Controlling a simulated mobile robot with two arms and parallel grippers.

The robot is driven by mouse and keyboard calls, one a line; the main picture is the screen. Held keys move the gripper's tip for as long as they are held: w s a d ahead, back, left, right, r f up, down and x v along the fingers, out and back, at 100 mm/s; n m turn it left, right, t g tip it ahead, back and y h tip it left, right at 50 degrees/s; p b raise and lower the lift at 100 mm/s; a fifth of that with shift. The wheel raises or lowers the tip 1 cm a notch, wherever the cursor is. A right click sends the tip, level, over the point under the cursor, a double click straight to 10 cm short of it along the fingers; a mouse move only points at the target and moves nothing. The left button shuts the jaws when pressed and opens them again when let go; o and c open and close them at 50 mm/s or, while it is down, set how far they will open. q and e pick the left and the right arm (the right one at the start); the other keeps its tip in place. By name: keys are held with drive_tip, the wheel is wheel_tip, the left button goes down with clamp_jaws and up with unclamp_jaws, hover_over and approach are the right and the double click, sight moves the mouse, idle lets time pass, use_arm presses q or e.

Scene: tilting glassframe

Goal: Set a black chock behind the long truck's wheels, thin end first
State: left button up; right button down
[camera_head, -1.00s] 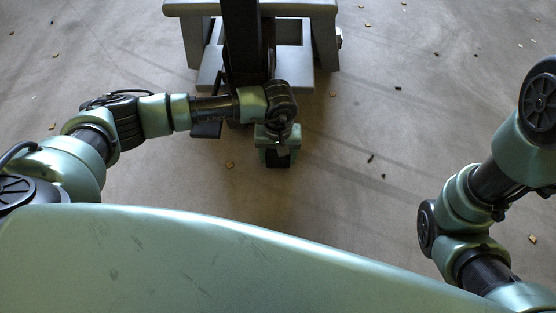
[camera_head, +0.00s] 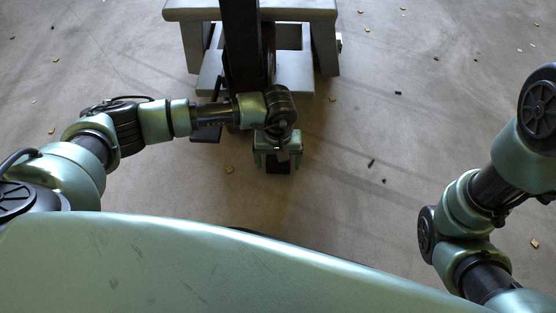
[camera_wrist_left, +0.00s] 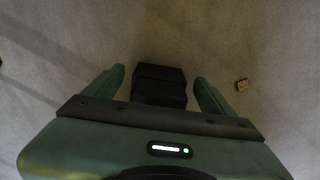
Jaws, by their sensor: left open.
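A black chock (camera_wrist_left: 160,84) lies on the concrete floor. In the left wrist view it sits between the two fingers of my left gripper (camera_wrist_left: 160,86), with a gap on each side. In the head view the chock (camera_head: 278,166) shows below my left gripper (camera_head: 278,160), which is open around it. The grey frame (camera_head: 325,50) stands at the top, with a dark upright beam and a dark wheel-like part partly hidden by my left arm. Which end of the chock is thin I cannot tell. My right gripper is out of view; only my right arm shows.
The floor (camera_head: 420,120) to the right is otherwise clear.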

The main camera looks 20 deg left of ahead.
use_arm(q)
wheel_tip(320, 180, up, 12)
drive_tip(key=p, duration=0.8)
drive_tip(key=shift+f, duration=0.15)
drive_tip(key=shift+s, duration=0.1)
